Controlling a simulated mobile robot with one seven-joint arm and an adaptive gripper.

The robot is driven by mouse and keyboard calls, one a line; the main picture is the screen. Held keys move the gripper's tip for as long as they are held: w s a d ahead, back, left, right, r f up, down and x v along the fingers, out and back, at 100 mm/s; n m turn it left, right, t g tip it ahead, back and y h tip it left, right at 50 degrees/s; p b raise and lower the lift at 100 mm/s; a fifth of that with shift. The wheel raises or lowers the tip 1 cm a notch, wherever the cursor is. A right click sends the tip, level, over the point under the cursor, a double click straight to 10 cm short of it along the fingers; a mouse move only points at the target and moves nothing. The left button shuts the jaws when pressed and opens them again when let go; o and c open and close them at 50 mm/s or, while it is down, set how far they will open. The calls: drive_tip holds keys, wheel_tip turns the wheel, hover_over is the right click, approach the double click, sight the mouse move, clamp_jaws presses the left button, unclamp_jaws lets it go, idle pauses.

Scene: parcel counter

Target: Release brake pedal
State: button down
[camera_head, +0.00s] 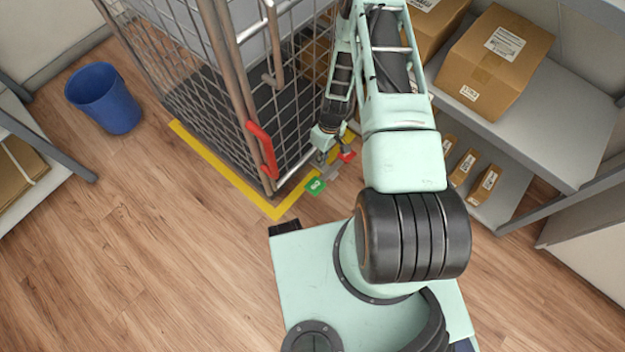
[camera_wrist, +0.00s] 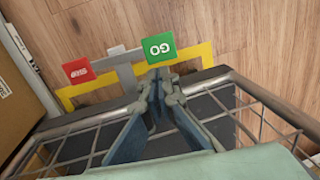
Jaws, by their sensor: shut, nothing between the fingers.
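The green pedal (camera_wrist: 159,47), marked GO, sits low at the foot of the wire roll cage (camera_head: 262,95). It also shows in the head view (camera_head: 316,186). The red pedal (camera_wrist: 78,71) is to its left in the wrist view and also shows in the head view (camera_head: 346,156). A grey bar (camera_wrist: 118,51) lies between them. My gripper (camera_wrist: 158,74) is shut and empty, its fingertips just beside the near edge of the green pedal in the wrist view. I cannot tell if they touch it. In the head view my arm reaches down beside the cage.
A yellow line (camera_head: 232,176) on the wooden floor borders the cage. A red handle (camera_head: 262,148) is on the cage's corner post. A shelf (camera_head: 535,125) with cartons stands at right. A blue bin (camera_head: 104,98) stands at left. Open floor lies at lower left.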

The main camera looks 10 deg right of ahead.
sight(314, 187)
drive_tip(key=shift+f, duration=0.25)
drive_tip(key=f+b, duration=0.1)
drive_tip(key=f, duration=0.3)
drive_tip(key=s+a+f+b, duration=0.1)
drive_tip(key=f+b, duration=0.1)
drive_tip(key=f, duration=0.3)
drive_tip(key=f+b, duration=0.1)
drive_tip(key=f, duration=0.3)
drive_tip(key=shift+s+a+f, duration=0.15)
drive_tip(key=shift+a+f, duration=0.2)
drive_tip(key=shift+b, duration=0.35)
drive_tip(key=shift+s+a+f+b, duration=0.15)
drive_tip(key=shift+a+f+b, duration=0.05)
drive_tip(key=shift+f+b, duration=0.25)
drive_tip(key=shift+s+a+f+b, duration=0.15)
drive_tip(key=shift+f+b, duration=0.2)
drive_tip(key=shift+f, duration=0.05)
drive_tip(key=shift+s+a+f, duration=0.1)
drive_tip(key=shift+a, duration=0.05)
drive_tip(key=shift+f+t+h, duration=0.25)
drive_tip(key=shift+t+h, duration=0.05)
drive_tip(key=shift+h, duration=0.2)
drive_tip(key=shift+a+f+b, duration=0.1)
drive_tip(key=shift+f+b, duration=0.45)
drive_tip(key=shift+f, duration=0.1)
drive_tip(key=shift+a, duration=0.1)
